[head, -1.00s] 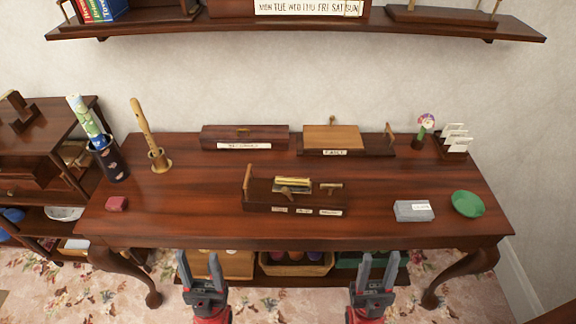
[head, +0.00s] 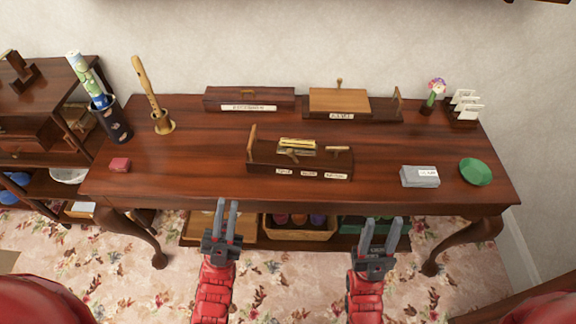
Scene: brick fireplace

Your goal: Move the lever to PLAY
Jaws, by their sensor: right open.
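A low dark wooden box (head: 300,165) stands at the middle of the desk, with a brass mechanism (head: 297,147) on top. A small brass lever (head: 292,154) shows at its front, and another brass piece (head: 338,148) sits to the right. Labels (head: 308,174) line the front edge, too small to read surely, so I cannot tell the lever's setting. My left gripper (head: 228,206) is empty in front of the desk's front edge, its fingers a narrow gap apart. My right gripper (head: 382,224) is open and empty, also in front of the desk. Neither touches the box.
The desk (head: 200,170) has clear room around the box. Behind stand two labelled boxes, one dark (head: 250,98) and one with a lighter top (head: 338,101). A grey block (head: 418,178) and green dish (head: 475,171) lie right, a red block (head: 120,164) left.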

